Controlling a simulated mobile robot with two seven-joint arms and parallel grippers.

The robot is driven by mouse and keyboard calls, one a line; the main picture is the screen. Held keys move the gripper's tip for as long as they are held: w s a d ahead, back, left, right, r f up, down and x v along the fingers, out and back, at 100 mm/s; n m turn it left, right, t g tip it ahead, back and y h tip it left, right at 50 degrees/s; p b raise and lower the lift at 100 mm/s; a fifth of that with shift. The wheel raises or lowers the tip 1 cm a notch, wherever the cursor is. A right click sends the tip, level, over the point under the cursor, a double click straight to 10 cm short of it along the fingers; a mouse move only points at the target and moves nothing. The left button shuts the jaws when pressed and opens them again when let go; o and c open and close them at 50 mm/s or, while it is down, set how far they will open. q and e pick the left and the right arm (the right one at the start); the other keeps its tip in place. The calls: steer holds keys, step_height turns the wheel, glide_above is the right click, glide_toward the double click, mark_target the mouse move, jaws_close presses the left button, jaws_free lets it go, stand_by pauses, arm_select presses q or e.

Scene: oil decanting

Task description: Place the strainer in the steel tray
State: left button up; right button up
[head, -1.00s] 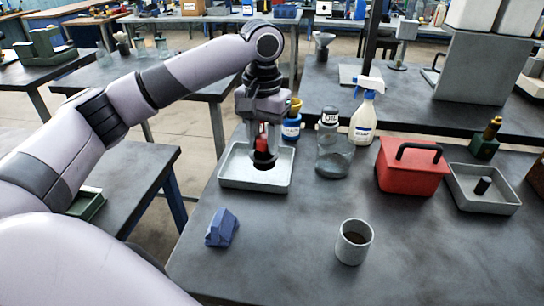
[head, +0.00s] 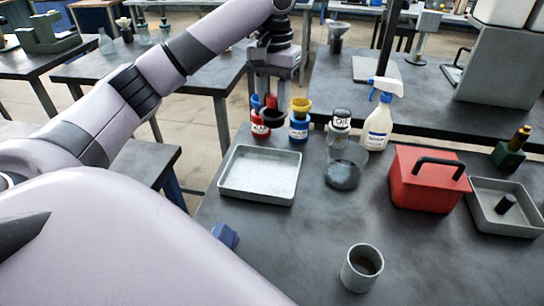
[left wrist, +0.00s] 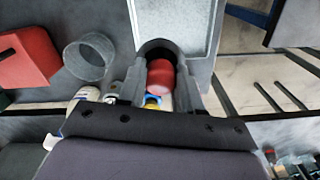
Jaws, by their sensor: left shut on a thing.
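The strainer, with a red handle (head: 271,101) and a black ring (head: 272,117), is held by my left gripper (head: 270,94). In the left wrist view the red handle (left wrist: 160,77) sits between the fingers of my left gripper (left wrist: 158,84), with the dark ring just beyond it. The steel tray (head: 226,186) lies on the near table and looks empty. The gripper and strainer are beyond the tray's far edge, not over its middle. The tray also shows in the left wrist view (left wrist: 185,20). My right gripper is not seen.
A red-labelled bottle (head: 260,130), a blue bottle (head: 298,129), a glass jar (head: 342,172) and a spray bottle (head: 377,128) stand behind and right of the tray.

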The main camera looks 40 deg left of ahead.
mark_target(273, 114)
arm_select(q)
step_height(273, 114, down, 17)
steer(key=shift+f, duration=0.1)
stand_by(0.4)
steer(key=shift+f, duration=0.1)
steer(key=o, duration=1)
steer(key=shift+o, duration=0.2)
step_height(273, 114, up, 12)
steer(key=shift+r, duration=0.2)
steer(key=shift+f, duration=0.1)
